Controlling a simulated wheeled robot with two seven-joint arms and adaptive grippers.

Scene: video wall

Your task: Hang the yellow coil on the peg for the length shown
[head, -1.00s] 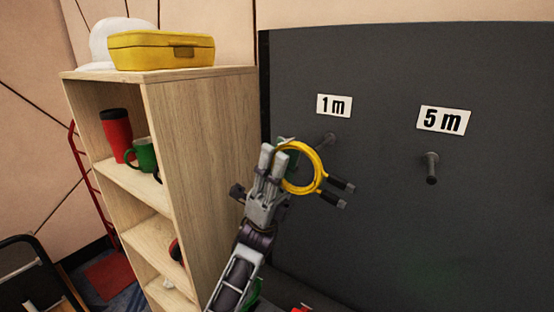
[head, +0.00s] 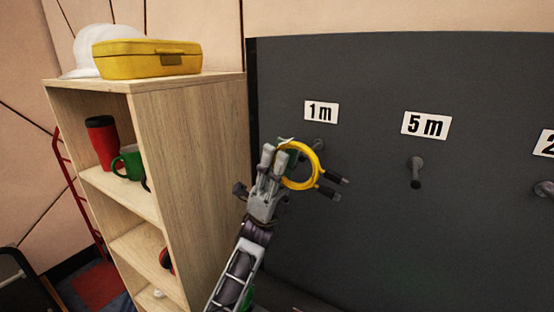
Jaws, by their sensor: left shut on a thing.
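The yellow coil (head: 318,176) is a small ring of cable with two dark plug ends at its lower right. My left gripper (head: 277,158) is shut on the coil's left side and holds it up in front of the dark panel. A bit of pale green shows at the grip; its writing cannot be read. The peg under the "1 m" label (head: 321,112) is just behind the coil's upper edge, partly hidden. Whether they touch cannot be told. The peg (head: 416,172) under the "5 m" label (head: 426,125) is bare. My right gripper is out of view.
A wooden shelf (head: 190,140) stands close to the left of my arm, with a yellow case (head: 146,60), a white helmet, a red tumbler (head: 103,142) and a green mug (head: 128,162). Another peg (head: 544,189) with a cut-off label is at the right edge. The panel's lower area is clear.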

